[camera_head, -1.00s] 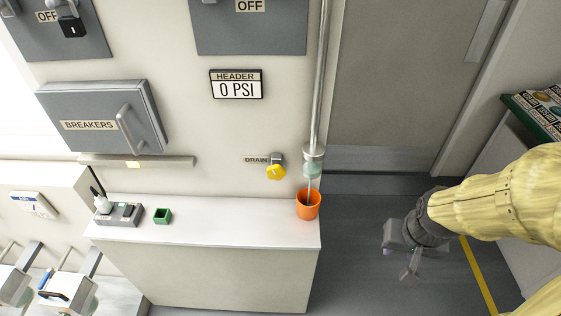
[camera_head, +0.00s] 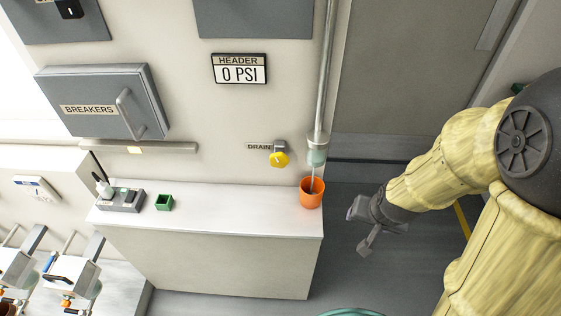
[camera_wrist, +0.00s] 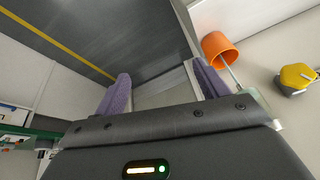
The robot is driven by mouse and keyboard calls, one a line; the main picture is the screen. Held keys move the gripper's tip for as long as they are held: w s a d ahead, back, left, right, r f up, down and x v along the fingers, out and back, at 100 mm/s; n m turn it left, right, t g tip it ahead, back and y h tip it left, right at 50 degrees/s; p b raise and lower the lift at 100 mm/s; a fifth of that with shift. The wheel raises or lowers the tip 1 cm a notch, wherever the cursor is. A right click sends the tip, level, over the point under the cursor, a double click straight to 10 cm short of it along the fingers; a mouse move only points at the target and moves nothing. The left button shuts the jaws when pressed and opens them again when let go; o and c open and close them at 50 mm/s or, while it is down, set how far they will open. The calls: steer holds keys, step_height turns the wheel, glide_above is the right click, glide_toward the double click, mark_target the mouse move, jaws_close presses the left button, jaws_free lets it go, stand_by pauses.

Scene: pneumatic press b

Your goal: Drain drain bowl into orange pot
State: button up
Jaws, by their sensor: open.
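The orange pot (camera_head: 311,193) stands on the right end of the white counter. The drain bowl (camera_head: 316,153), a small pale-green glass cup at the foot of a vertical metal pipe, hangs above it. A thin stream or tube runs from the bowl into the pot; I cannot tell which. The yellow drain knob (camera_head: 278,159) is on the wall beside the DRAIN label. My gripper (camera_head: 362,230) is open and empty, in the air right of the counter, apart from the pot. In the wrist view the pot (camera_wrist: 219,47) and yellow knob (camera_wrist: 297,77) lie beyond the right finger.
The white counter (camera_head: 240,210) also carries a small green box (camera_head: 164,202) and a grey holder (camera_head: 122,202). A sign (camera_head: 239,68) reads HEADER 0 PSI. A breaker box (camera_head: 103,103) sticks out of the wall. Floor right of the counter is clear.

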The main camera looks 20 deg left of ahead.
mark_target(279, 164)
steer(key=w+a+f+t+b, duration=0.1)
steer(key=a+f+t, duration=0.25)
steer(key=a, duration=0.35)
steer(key=w+a+f+t, duration=0.2)
steer(key=a+f+t, duration=0.15)
steer(key=a, duration=0.25)
steer(key=s+a+r+n+t+y+b, duration=0.1)
steer(key=s+a+r+n+t+y, duration=0.2)
steer(key=a, duration=0.6)
steer(key=s+r+t, duration=0.1)
steer(key=s+t, duration=0.1)
steer(key=t, duration=0.1)
steer(key=shift+s+a+y, duration=0.2)
steer(key=shift+s+y, duration=0.05)
steer(key=shift+y, duration=0.05)
steer(key=shift+w+a, duration=0.1)
steer(key=shift+w, duration=0.1)
steer(key=p+x, duration=0.4)
steer(key=x, duration=1.3)
steer(key=shift+w+r, duration=0.1)
steer(key=shift+r, duration=0.15)
steer(key=c, duration=1)
